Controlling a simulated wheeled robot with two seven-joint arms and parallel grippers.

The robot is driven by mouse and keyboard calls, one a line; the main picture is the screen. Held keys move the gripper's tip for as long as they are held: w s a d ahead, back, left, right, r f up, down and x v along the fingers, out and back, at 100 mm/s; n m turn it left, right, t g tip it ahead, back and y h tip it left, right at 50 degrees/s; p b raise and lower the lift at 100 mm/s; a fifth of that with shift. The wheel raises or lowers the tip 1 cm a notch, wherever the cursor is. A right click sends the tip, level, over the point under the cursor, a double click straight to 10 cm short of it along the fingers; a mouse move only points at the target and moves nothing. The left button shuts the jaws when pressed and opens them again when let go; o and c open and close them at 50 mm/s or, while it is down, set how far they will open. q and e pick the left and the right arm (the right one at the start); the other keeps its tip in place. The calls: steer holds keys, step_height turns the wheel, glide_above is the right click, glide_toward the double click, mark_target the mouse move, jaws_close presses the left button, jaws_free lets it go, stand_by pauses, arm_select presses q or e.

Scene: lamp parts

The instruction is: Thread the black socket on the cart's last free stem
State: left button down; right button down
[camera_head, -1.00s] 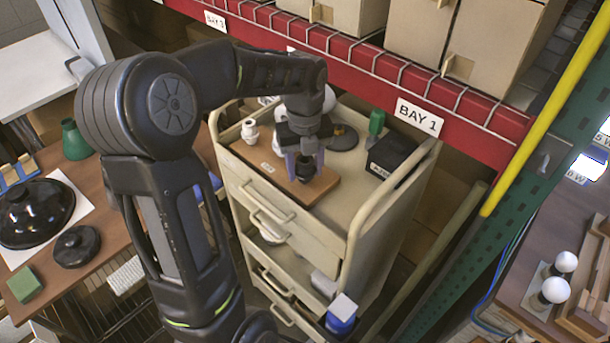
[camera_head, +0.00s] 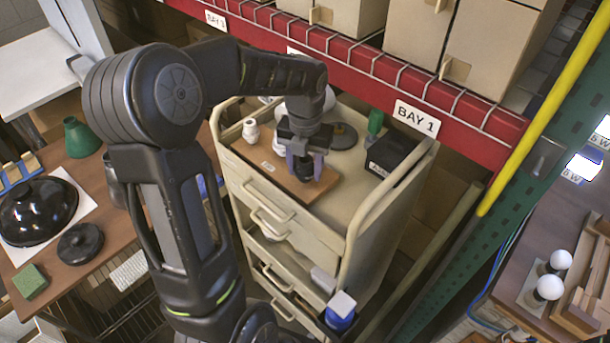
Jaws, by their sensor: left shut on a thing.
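My left gripper (camera_head: 305,165) comes down over the cart (camera_head: 352,205) and is shut on the black socket (camera_head: 304,172). The socket is upright between the fingers, low over the front right part of the brown wooden board (camera_head: 268,169) on the cart's top. Whether the socket touches the board, or a stem is under it, I cannot tell. A white socket (camera_head: 251,131) stands at the board's left end. Another white part (camera_head: 279,147) shows partly behind my gripper. The free stem is hidden. My right gripper is not in view.
A black box (camera_head: 390,154), a green item (camera_head: 375,122) and a dark round base (camera_head: 343,136) stand on the cart top. The red shelf beam (camera_head: 370,62) runs close behind. A table with a black dome shade (camera_head: 38,211) is left; bulbs (camera_head: 549,287) are right.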

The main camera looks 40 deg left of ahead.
arm_select(q)
steer(key=shift+s+d+f, duration=0.1)
steer(key=shift+s+f, duration=0.1)
steer(key=shift+f, duration=0.1)
steer(key=c, duration=1.1)
jaws_free()
steer(key=shift+o, duration=1.3)
steer(key=shift+w, duration=0.15)
steer(key=shift+r, duration=0.15)
steer(key=n, duration=0.4)
steer(key=shift+n, duration=0.4)
steer(key=shift+r+n, duration=0.1)
steer(key=shift+n, duration=1)
